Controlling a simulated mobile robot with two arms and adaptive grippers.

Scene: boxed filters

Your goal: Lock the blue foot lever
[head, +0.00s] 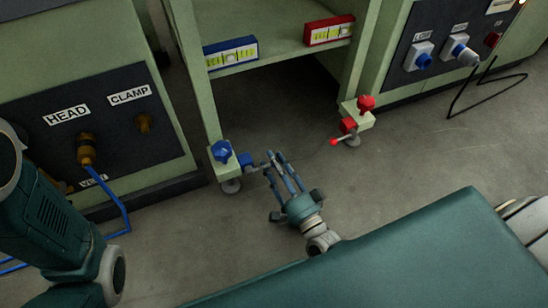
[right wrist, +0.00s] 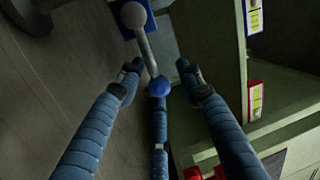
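The blue foot lever (head: 250,163) sticks out to the right from the foot of the green frame's left leg, below a blue star knob (head: 221,151). In the right wrist view its grey rod (right wrist: 147,52) ends in a blue ball (right wrist: 158,87). My right gripper (head: 274,163) is low over the floor, at the lever's free end. In the right wrist view its fingers (right wrist: 160,78) are spread, with the blue ball between them. I cannot tell whether any finger touches it. My left gripper is out of view; only my left arm shows.
The right leg carries a red star knob (head: 366,103) and red foot lever (head: 343,136). A cabinet with a blue hose (head: 126,212) stands left. A black cable (head: 480,88) lies right. Floor between legs is clear.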

